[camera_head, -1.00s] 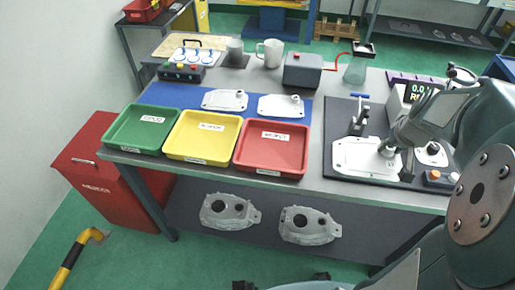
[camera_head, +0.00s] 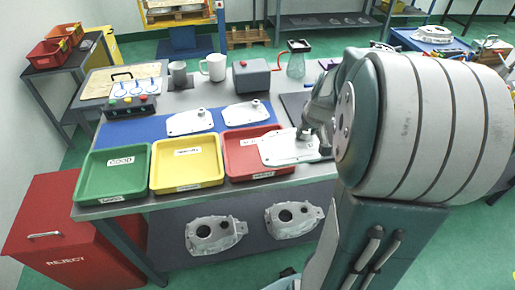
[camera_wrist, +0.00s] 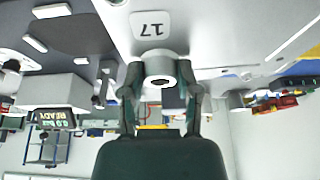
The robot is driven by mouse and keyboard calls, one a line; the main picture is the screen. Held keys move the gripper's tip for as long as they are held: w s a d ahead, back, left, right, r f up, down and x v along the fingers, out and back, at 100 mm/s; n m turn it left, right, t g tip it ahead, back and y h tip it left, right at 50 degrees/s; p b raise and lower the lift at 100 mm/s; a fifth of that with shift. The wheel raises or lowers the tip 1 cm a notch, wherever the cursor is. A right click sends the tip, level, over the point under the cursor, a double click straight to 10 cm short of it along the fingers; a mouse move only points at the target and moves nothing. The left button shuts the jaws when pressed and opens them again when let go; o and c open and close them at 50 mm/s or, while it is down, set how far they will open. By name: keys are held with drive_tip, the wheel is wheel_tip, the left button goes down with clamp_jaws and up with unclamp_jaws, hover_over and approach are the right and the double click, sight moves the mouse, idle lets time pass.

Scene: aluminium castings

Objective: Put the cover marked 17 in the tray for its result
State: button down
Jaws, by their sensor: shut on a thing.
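My gripper (camera_head: 309,131) is shut on the round boss of a light grey cover (camera_head: 285,150). In the wrist view the fingers (camera_wrist: 160,88) grip that boss, and the plate (camera_wrist: 205,30) bears the mark 17, upside down. In the head view the held cover is roughly level and overlaps the right part of the red tray (camera_head: 262,176); its height above the tray is hard to tell. The yellow tray (camera_head: 187,184) is in the middle and the green tray (camera_head: 113,197), labelled GOOD, at the left. All three look empty; the red tray's label is partly hidden.
Two other covers (camera_head: 190,122) (camera_head: 246,112) lie on the blue mat behind the trays. A grey box (camera_head: 251,76), a mug (camera_head: 214,67) and a switch box (camera_head: 130,107) stand behind. A red REJECT bin (camera_head: 70,235) is at the left. My arm hides the bench's right side.

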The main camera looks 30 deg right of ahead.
sight(273, 132)
drive_tip(key=w+a+f, duration=0.1)
drive_tip(key=w+f, duration=0.1)
drive_tip(key=w, duration=0.1)
drive_tip(key=w+a+f, duration=0.2)
drive_tip(key=w, duration=0.1)
drive_tip(key=w+a+f, duration=0.1)
drive_tip(key=w+f, duration=0.1)
drive_tip(key=w, duration=0.1)
drive_tip(key=shift+w+a+f, duration=0.15)
drive_tip(key=shift+w+a, duration=0.1)
drive_tip(key=shift+a, duration=0.05)
drive_tip(key=f, duration=0.1)
drive_tip(key=w+d+f, duration=0.1)
drive_tip(key=w+f, duration=0.1)
drive_tip(key=shift+w+d, duration=0.1)
drive_tip(key=shift+d, duration=0.15)
wheel_tip(273, 132, down, 2)
drive_tip(key=shift+a+f, duration=0.1)
drive_tip(key=shift+f, duration=0.1)
drive_tip(key=shift+a+f, duration=0.15)
drive_tip(key=shift+a, duration=0.35)
drive_tip(key=shift+c, duration=2.2)
unclamp_jaws()
drive_tip(key=shift+d, duration=0.15)
drive_tip(key=shift+o, duration=0.6)
drive_tip(key=shift+d, duration=0.3)
